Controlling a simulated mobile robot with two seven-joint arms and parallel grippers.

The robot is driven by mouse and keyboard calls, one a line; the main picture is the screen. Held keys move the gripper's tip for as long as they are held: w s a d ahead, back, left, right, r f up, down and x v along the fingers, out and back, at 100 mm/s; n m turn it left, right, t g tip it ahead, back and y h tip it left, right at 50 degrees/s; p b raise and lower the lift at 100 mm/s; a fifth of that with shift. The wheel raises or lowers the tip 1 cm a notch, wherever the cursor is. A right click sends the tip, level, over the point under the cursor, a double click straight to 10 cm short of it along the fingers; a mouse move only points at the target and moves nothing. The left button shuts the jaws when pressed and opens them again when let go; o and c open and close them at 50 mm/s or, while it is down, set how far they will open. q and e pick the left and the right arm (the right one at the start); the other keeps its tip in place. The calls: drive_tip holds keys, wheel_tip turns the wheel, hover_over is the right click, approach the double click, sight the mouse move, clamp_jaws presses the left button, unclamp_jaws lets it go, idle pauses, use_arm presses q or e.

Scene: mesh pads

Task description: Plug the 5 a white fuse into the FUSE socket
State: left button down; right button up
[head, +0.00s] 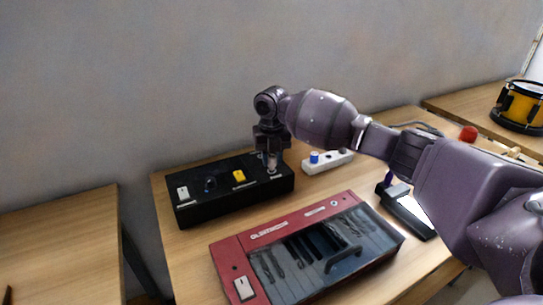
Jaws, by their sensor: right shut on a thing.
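A black box (222,202) stands at the back of the table, with a white part at its left, a blue-ringed round part and a yellow part along its top. My right gripper (271,160) points down over the box's right end and is shut on a small pale thing, apparently the white fuse (272,166). The fingers hide most of it. The FUSE socket seems to be under the gripper, beside a small white label (276,177). I cannot tell whether the fuse touches or enters the socket. My left gripper is not in view.
A red case (228,250) with a dark top lies in front of the black box. A white power strip (341,158) with a blue part is close on the right. A dark device (417,227) with a white face lies under my right arm. The wall is behind.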

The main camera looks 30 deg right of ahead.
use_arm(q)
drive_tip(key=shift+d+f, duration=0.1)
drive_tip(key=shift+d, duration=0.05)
use_arm(e)
drive_tip(key=shift+f, duration=0.3)
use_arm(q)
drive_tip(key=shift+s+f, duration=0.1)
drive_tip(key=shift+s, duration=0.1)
use_arm(e)
drive_tip(key=shift+f, duration=0.2)
drive_tip(key=shift+f, duration=0.15)
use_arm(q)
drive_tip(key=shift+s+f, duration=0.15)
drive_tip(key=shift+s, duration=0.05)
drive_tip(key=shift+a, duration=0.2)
use_arm(e)
drive_tip(key=shift+f, duration=0.35)
drive_tip(key=o, duration=0.5)
drive_tip(key=shift+f, duration=0.1)
drive_tip(key=o, duration=0.5)
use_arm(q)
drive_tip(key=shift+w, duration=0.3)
use_arm(e)
drive_tip(key=shift+o, duration=0.2)
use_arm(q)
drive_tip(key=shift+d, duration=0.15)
